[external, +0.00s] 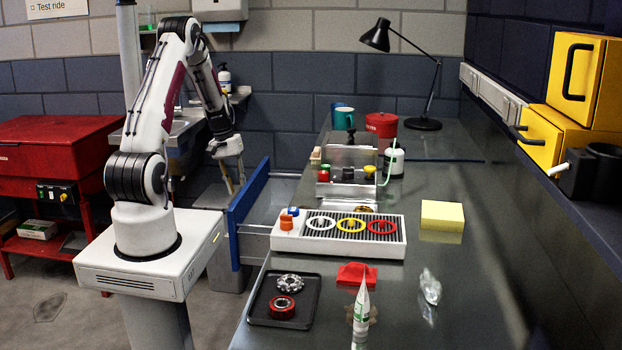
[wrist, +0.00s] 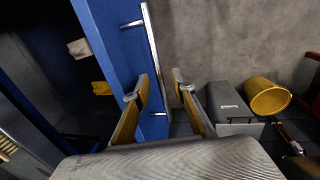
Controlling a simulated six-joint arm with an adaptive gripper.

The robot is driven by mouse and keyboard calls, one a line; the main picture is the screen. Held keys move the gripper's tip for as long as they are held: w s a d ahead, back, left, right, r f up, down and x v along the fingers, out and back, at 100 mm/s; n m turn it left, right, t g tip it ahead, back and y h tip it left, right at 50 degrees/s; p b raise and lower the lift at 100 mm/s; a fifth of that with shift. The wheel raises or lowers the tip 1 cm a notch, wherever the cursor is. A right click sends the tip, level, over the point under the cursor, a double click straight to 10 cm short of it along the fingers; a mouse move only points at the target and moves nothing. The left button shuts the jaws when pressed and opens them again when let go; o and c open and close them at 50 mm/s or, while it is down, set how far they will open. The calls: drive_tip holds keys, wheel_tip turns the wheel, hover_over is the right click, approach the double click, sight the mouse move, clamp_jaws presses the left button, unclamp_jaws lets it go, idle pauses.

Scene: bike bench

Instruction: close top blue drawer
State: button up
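The top blue drawer (external: 243,205) stands pulled out from the left side of the bench; its blue front faces left in the external view. In the wrist view its front (wrist: 110,28) runs down the left half, with a long metal handle (wrist: 151,42) along it. My gripper (external: 229,182) is at the outer side of the drawer front, pointing down. In the wrist view my gripper (wrist: 158,86) has its two tan fingers apart, with the handle bar showing between or just beyond them. I cannot tell whether they touch it.
The drawer's inside (wrist: 60,75) holds a white and a yellow item. A grey box (wrist: 231,105) and a yellow bucket (wrist: 268,97) are on the floor side. The bench top (external: 400,275) carries a white ring tray (external: 397,243), a black tray (external: 258,318) and a lamp (external: 425,124).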

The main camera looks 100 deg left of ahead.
clamp_jaws()
drive_tip(key=w, duration=1.7)
drive_tip(key=shift+w, duration=0.35)
drive_tip(key=shift+a, duration=0.1)
unclamp_jaws()
drive_tip(key=shift+r, duration=0.1)
